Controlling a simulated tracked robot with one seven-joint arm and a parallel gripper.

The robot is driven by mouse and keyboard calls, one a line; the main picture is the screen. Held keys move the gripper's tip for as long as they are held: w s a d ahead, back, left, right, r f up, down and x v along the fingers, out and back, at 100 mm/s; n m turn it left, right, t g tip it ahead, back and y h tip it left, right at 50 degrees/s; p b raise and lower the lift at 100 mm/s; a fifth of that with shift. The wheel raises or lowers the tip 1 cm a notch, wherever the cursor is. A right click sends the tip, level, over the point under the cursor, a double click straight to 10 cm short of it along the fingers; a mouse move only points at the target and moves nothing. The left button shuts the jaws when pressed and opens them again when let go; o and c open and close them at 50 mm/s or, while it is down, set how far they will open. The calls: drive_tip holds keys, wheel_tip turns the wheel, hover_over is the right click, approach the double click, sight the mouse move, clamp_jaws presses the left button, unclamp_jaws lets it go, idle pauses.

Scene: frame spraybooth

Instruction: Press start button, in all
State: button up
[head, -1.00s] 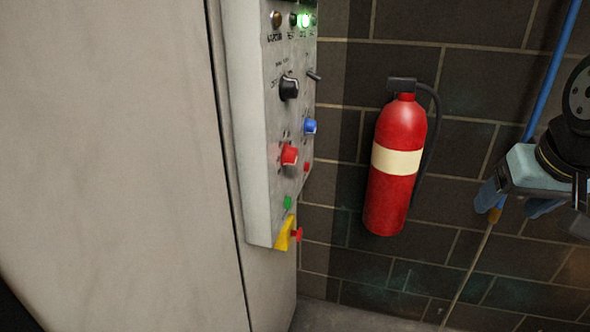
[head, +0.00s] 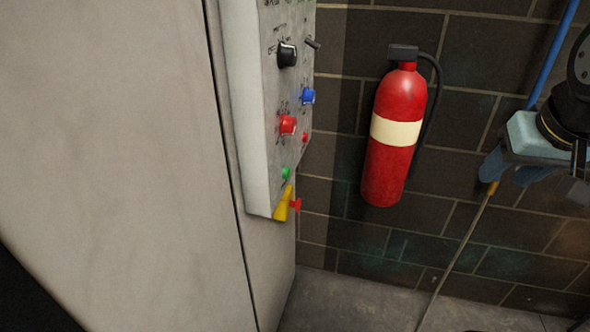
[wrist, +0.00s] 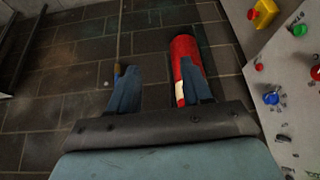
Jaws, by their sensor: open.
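A pale control panel (head: 244,130) on the side of a tall grey cabinet carries a small green button (head: 285,173) low down, just above a yellow block with a red button (head: 282,204). The wrist view shows the green button (wrist: 300,30) at its upper right. I cannot read which button is start. My gripper (head: 507,168), with blue fingers, is at the right of the head view, well apart from the panel. In the wrist view my gripper (wrist: 160,82) is open and empty, with the panel off to the right.
A red fire extinguisher (head: 394,160) hangs on the dark brick wall between the panel and my gripper in the head view. A black knob (head: 287,54), red knob (head: 287,124) and blue knob (head: 308,96) jut from the panel. A blue hose (head: 552,52) hangs at the right.

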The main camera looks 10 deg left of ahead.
clamp_jaws()
idle(1.3)
